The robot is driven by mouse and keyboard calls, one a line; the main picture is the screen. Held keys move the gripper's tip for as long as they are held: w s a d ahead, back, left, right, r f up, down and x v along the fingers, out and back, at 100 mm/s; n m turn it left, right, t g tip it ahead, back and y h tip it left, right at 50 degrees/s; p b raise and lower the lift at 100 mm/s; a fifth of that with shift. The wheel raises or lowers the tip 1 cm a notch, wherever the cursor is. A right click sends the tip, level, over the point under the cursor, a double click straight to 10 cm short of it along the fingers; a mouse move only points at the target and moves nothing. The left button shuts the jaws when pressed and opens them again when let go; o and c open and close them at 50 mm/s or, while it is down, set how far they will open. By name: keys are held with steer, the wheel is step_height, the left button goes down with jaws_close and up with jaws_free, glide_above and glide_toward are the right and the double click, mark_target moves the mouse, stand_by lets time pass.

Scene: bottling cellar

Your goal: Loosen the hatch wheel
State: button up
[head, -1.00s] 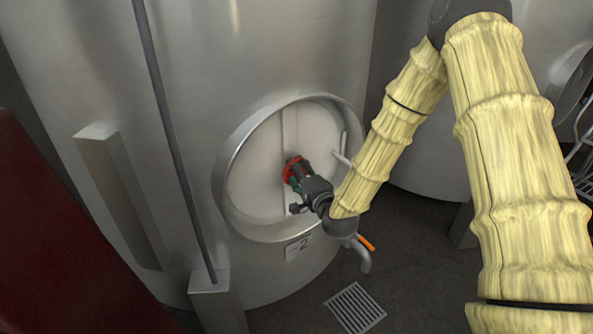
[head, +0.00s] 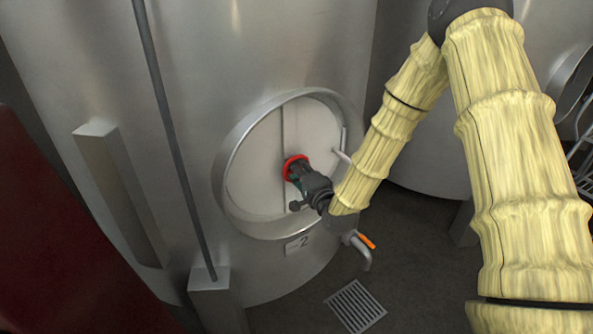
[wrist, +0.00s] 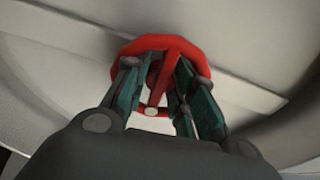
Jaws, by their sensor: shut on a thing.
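The red hatch wheel (head: 295,159) sits at the middle of the round pale hatch (head: 253,165) on the steel tank. My gripper (head: 296,175) reaches it from the lower right in the head view and covers part of it. In the wrist view, the wheel's red rim (wrist: 150,42) arches beyond the gripper (wrist: 160,78). The green-padded fingers stand on either side of a red spoke, and the gripper is shut on the wheel. The lower part of the wheel is hidden by the gripper.
A raised metal ring (head: 222,190) surrounds the hatch. A tap with an orange handle (head: 367,241) sticks out below my wrist. A steel post (head: 212,292) stands front left, and a floor drain (head: 356,306) lies at the bottom. A second tank stands behind my arm.

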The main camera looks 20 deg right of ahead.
steer(key=n+b, duration=0.2)
steer(key=n, duration=0.1)
steer(key=n+b, duration=0.2)
steer(key=shift+f+n+t, duration=0.2)
steer(key=shift+n+t, duration=0.1)
steer(key=shift+n, duration=0.1)
steer(key=n+y+b, duration=0.1)
steer(key=n+b, duration=0.3)
steer(key=n, duration=0.2)
steer(key=shift+n, duration=0.4)
steer(key=n+y+b, duration=0.1)
steer(key=n+b, duration=0.2)
steer(key=n, duration=0.3)
steer(key=n+y+b, duration=0.1)
steer(key=n+b, duration=0.2)
steer(key=n, duration=0.3)
steer(key=shift+r, duration=0.1)
steer(key=shift+n+b, duration=0.3)
steer(key=shift+b, duration=0.05)
steer(key=o, duration=1)
steer(key=shift+o, duration=0.2)
steer(key=shift+s, duration=0.1)
steer(key=v, duration=1.2)
steer(key=shift+r, duration=0.2)
